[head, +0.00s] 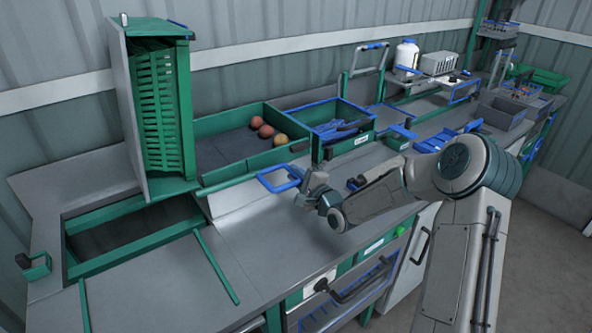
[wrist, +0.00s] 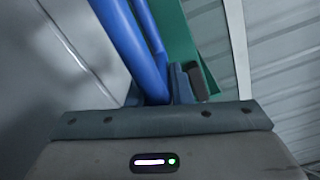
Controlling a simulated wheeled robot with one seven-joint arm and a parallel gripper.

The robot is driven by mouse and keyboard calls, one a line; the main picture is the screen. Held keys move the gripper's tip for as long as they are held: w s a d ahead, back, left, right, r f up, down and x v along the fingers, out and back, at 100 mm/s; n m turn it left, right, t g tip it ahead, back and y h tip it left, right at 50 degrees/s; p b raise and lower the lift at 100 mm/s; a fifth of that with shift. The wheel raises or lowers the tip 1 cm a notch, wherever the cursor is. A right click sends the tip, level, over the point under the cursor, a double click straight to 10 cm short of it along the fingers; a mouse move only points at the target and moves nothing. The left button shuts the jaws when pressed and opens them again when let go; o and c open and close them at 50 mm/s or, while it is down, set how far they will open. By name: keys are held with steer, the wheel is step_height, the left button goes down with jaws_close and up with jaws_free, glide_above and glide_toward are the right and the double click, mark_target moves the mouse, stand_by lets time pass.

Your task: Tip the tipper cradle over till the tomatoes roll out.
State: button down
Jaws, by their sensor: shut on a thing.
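The tipper cradle (head: 122,100) stands tipped up on edge at the left, with a slatted green crate (head: 160,110) in it turned on its side. No tomatoes show in the visible part of the crate. Three reddish-orange tomatoes (head: 265,131) lie on the dark floor of the green-walled trough (head: 235,167) to its right. A blue loop handle (head: 272,187) stands out at the end of a green bar by the cradle's foot. My gripper (head: 302,178) is shut on this handle; its blue bars fill the middle of the wrist view (wrist: 135,45).
A green-framed recess (head: 130,225) opens in the bench below the cradle. A blue-rimmed bin (head: 340,118) stands right of the trough. Grey trays and blue-framed items fill the bench at the back right. The bench front left of my gripper is mostly clear.

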steer(key=shift+s+a+f+m, duration=0.1)
steer(key=shift+f+m, duration=0.4)
steer(key=shift+f, duration=0.65)
steer(key=c, duration=1.4)
jaws_free()
steer(key=shift+a, duration=0.1)
steer(key=shift+o, duration=0.2)
steer(key=b+v, duration=0.1)
steer(key=v, duration=1.3)
steer(key=shift+b, duration=0.35)
